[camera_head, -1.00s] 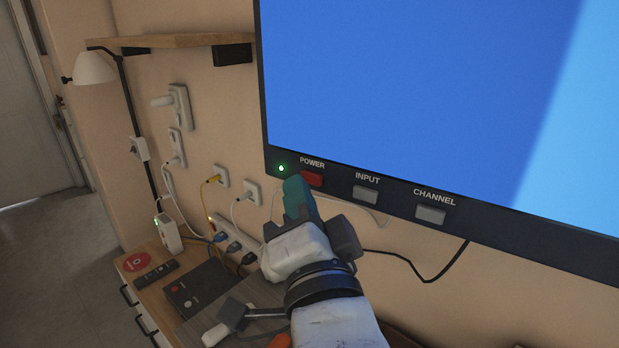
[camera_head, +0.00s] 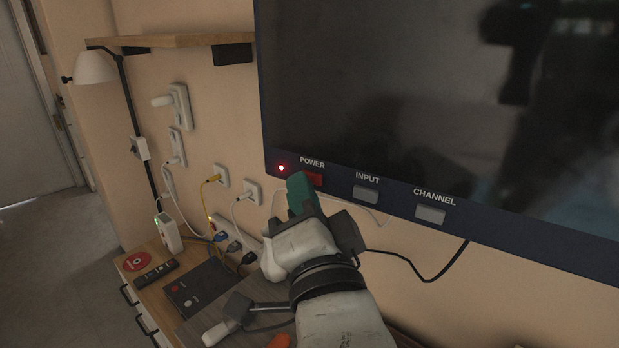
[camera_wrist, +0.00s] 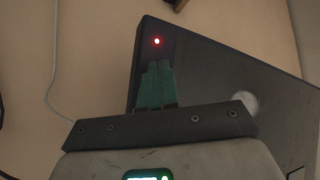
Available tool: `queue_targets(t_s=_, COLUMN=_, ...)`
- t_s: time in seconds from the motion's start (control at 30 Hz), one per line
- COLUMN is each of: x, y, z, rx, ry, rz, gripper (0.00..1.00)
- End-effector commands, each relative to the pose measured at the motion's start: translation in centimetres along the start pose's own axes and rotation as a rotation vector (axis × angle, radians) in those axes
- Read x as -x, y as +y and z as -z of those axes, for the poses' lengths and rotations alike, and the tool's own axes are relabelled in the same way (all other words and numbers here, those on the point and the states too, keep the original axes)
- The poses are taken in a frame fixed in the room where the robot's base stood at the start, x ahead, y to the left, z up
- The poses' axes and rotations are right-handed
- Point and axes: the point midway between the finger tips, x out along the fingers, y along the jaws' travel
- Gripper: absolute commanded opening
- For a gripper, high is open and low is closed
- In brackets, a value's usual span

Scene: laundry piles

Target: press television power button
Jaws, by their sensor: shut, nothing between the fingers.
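The television (camera_head: 420,100) hangs on the wall with a dark screen that shows only reflections. Its red power button (camera_head: 314,179) sits under the POWER label on the lower bezel, partly hidden by my gripper. A small indicator light (camera_head: 281,168) left of the button glows red; it also glows in the wrist view (camera_wrist: 157,41). My gripper (camera_head: 297,182) has green fingers, which are shut and empty. The fingertips are at the left part of the button; I cannot tell whether they touch it. In the wrist view the fingers (camera_wrist: 156,80) point at the bezel below the light and cover the button.
INPUT (camera_head: 365,194) and CHANNEL (camera_head: 430,215) buttons lie to the right on the bezel. Below stands a cabinet with a remote (camera_head: 156,270), a red disc (camera_head: 137,261) and a black box (camera_head: 199,287). Cables and plugs line the wall, left of my arm.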

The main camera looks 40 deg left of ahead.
Motion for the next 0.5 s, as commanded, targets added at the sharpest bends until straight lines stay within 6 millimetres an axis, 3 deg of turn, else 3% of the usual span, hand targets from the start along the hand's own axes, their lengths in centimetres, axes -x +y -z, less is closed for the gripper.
queue_targets(t_s=0.5, x=0.78, y=-0.55, z=-0.55, rx=0.0, ry=0.0, rz=0.0, gripper=0.0)
